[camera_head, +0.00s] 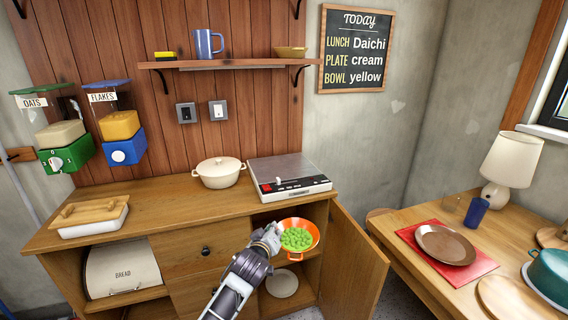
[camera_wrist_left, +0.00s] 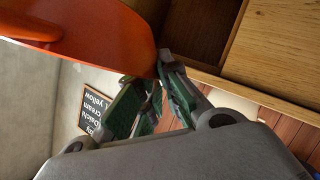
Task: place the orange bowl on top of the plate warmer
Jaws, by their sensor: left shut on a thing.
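The orange bowl (camera_head: 296,253) holds a heap of green pieces (camera_head: 297,239) and is in front of the open cabinet compartment. My left gripper (camera_head: 272,238) is shut on the bowl's left rim. In the left wrist view the bowl (camera_wrist_left: 110,25) fills the upper left, and the gripper's fingers (camera_wrist_left: 158,85) meet at its edge. The plate warmer (camera_head: 285,170) is a flat silver-topped appliance with a red and dark front, on the right end of the cabinet top, above and behind the bowl. Its top is bare. My right gripper is not in view.
The cabinet door (camera_head: 352,265) stands open to the right of the bowl. A white plate (camera_head: 282,283) lies in the lower compartment. A white pot (camera_head: 218,172) stands left of the warmer. A side table with a brown plate (camera_head: 445,245) on a red mat is at right.

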